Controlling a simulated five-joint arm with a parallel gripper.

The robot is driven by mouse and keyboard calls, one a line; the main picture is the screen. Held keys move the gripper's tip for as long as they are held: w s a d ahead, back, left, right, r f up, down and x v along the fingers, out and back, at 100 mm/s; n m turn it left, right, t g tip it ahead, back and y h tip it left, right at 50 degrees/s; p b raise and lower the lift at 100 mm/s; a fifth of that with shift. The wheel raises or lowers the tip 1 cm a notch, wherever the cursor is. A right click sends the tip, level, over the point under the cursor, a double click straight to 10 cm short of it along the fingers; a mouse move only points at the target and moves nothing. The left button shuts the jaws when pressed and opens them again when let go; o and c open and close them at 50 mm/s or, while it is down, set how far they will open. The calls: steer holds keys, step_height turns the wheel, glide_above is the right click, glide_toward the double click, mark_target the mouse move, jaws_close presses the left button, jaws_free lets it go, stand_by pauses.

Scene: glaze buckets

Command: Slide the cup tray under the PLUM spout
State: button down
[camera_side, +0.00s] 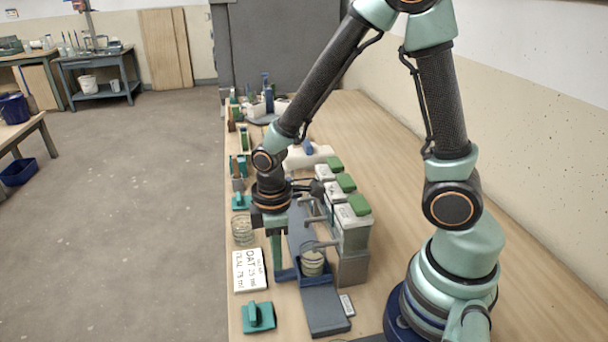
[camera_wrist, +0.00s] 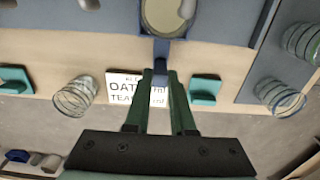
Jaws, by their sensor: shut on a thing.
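The blue cup tray (camera_side: 318,283) sits on the grey-blue track, carrying a clear cup (camera_side: 312,262) with pale contents. My gripper (camera_side: 284,274) is shut on the tray's handle at its left side. In the wrist view, my gripper (camera_wrist: 161,92) closes on the blue handle (camera_wrist: 161,73), below the cup (camera_wrist: 166,16). Three pale buckets with green lids stand right of the track: near (camera_side: 354,216), middle (camera_side: 344,188) and far (camera_side: 330,168). Their spouts reach left over the track. The cup is by the nearest spout (camera_side: 318,244). I cannot read which bucket is plum.
The track (camera_side: 325,312) runs along the bench, its near end bare. A written card (camera_side: 249,270), an empty glass jar (camera_side: 242,231) and teal blocks (camera_side: 258,317) lie left of it. A small grey item (camera_side: 346,305) lies at right. The bench edge is at left.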

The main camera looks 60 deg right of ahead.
steer(key=shift+w+d, duration=3.45)
steer(key=shift+w, duration=0.05)
steer(key=shift+w+d, duration=1.4)
steer(key=c, duration=0.8)
jaws_free()
steer(key=shift+c, duration=0.2)
step_height(320, 180, up, 7)
steer(key=shift+s, duration=0.1)
